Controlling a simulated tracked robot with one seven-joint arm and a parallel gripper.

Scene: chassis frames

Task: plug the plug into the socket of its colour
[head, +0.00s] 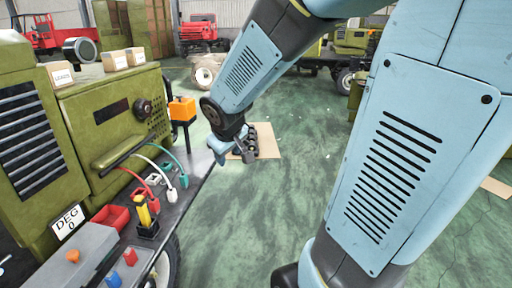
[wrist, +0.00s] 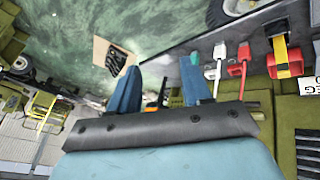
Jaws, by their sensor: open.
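Three cables, red, white and teal, come from the olive machine in the head view. They end in a red plug (head: 154,205), a white plug (head: 172,195) and a teal plug (head: 184,180) at the grey shelf's edge. Small coloured frames (head: 140,192) beside the cables may be sockets; I cannot tell. My gripper (head: 238,152) is open and empty, out over the floor, right of the plugs. In the wrist view, the white plug (wrist: 218,54) and red plug (wrist: 241,55) lie right of my open gripper (wrist: 157,80); teal shows behind its right finger.
A yellow-and-black tool (head: 145,215), a red bin (head: 110,217) and a grey box with coloured knobs (head: 75,252) stand on the shelf. An orange box (head: 182,108) sits behind the plugs. Cardboard with dark parts (head: 265,143) lies on the floor. Green floor ahead is mostly clear.

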